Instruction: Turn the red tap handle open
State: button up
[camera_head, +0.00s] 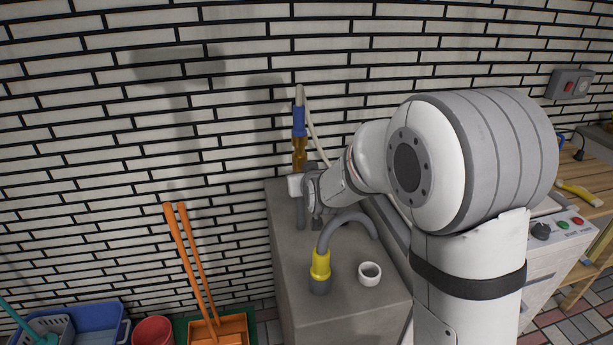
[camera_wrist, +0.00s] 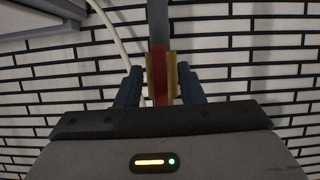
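The red tap handle (camera_wrist: 159,75) shows in the wrist view, upright in front of the brass tap body (camera_wrist: 174,76). In the head view the brass tap (camera_head: 299,152) is on a pipe by the wall, below a blue section (camera_head: 299,120). The red handle cannot be made out there. My gripper (camera_wrist: 160,86) is open, with one dark finger on each side of the handle and a gap on both sides. I cannot tell whether the handle is fully between the fingertips. In the head view my gripper's body is just below the tap, its fingertips not clear.
A grey block (camera_head: 290,262) stands below the tap. On it are a curved grey hose with a yellow end (camera_head: 320,264) and a white cup (camera_head: 369,280). A pale hose (camera_wrist: 108,24) runs beside the tap. The brick wall (camera_head: 120,140) is close behind.

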jog(key=v, duration=0.7)
jog(key=shift+s+b, duration=0.3)
jog(key=shift+b, duration=0.1)
jog(key=shift+d, duration=0.1)
